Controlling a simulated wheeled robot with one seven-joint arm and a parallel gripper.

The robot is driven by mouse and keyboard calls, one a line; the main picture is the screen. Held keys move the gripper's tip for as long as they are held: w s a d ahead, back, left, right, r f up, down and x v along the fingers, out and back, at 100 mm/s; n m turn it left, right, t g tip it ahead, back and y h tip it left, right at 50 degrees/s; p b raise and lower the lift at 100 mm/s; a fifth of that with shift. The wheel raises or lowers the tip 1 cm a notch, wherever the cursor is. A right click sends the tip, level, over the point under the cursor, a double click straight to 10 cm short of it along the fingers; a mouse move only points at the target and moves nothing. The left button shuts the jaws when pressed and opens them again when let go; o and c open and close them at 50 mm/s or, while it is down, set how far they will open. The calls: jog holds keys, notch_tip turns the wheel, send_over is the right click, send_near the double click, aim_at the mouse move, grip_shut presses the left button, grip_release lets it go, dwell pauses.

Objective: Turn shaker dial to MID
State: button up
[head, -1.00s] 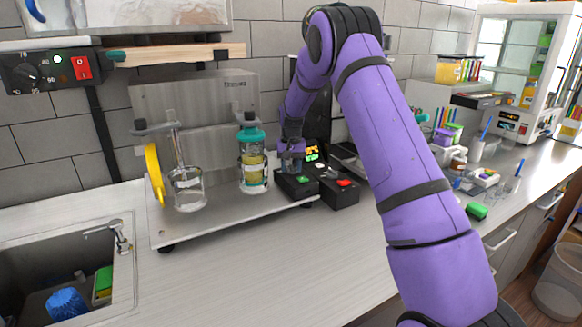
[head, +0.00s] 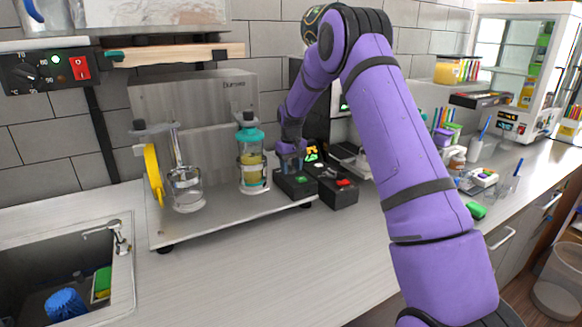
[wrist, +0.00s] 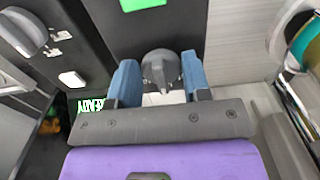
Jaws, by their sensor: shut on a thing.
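The shaker dial, a dark grey knob (wrist: 162,70), shows in the wrist view on the front of a black control box (head: 296,187). My gripper's blue fingers (wrist: 161,82) stand on either side of the knob and are shut on it. In the head view my gripper (head: 291,158) reaches down to the black box, and the dial is hidden there. No MID mark or dial setting is readable.
A second black box (head: 338,190) with a red button stands to the right. A teal-capped bottle (head: 251,165) and a glass vessel (head: 185,188) stand left on the metal platform (head: 225,221). The counter in front is clear.

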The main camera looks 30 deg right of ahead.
aim_at(291, 166)
jog(key=o, duration=0.8)
jog(key=shift+o, duration=0.2)
notch_tip(291, 166, up, 11)
jog(key=shift+f, duration=0.1)
dwell(0.4)
